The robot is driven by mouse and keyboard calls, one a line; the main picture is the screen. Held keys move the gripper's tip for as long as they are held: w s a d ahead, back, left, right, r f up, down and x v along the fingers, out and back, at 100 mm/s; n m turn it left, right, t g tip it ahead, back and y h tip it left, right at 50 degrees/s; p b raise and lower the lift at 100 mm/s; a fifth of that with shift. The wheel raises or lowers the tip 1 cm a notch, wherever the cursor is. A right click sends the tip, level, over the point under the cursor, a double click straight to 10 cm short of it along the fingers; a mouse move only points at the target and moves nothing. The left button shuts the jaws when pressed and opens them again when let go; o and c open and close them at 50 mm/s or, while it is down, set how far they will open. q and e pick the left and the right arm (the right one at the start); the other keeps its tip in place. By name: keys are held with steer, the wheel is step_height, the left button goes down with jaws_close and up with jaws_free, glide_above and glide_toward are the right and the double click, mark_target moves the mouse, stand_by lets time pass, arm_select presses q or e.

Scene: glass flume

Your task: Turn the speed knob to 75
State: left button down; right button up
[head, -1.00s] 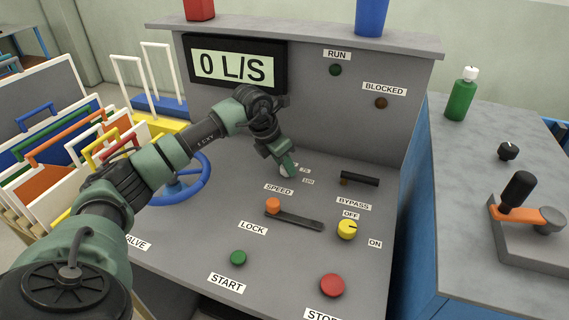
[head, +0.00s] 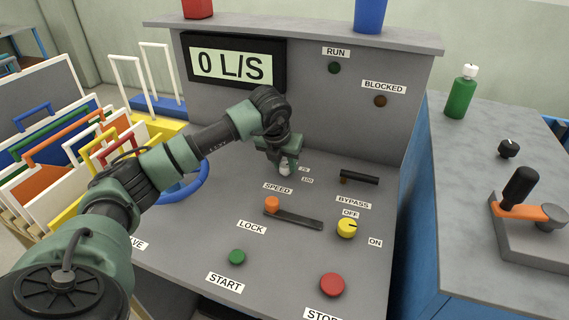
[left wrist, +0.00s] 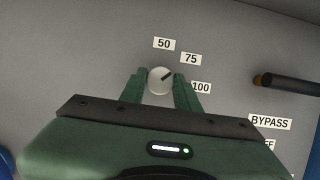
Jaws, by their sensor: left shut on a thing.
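The speed knob is a small pale round knob (left wrist: 157,85) on the grey panel, with a dark pointer mark. In the left wrist view the mark points up and right, towards the 75 label (left wrist: 190,58). The 50 label (left wrist: 164,44) is above it and the 100 label (left wrist: 201,87) to its right. My left gripper (left wrist: 160,82) is shut on the knob, one green finger on each side. In the head view the knob (head: 285,170) shows under my left gripper (head: 284,164), above the SPEED label (head: 278,188). My right gripper is not in view.
The display (head: 232,64) reads 0 L/S. Near the knob are the black bypass handle (head: 360,178), the orange lock lever (head: 272,203) and a yellow knob (head: 347,228). The blue valve wheel (head: 188,192) is partly behind my left arm. The RUN and BLOCKED lamps look dark.

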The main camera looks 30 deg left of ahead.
arm_select(q)
steer(key=shift+r, duration=0.1)
steer(key=c, duration=1)
jaws_free()
steer(key=shift+c, duration=0.2)
steer(key=b+v, duration=0.1)
steer(key=v, duration=0.6)
steer(key=shift+r, duration=0.3)
steer(key=shift+s, duration=0.15)
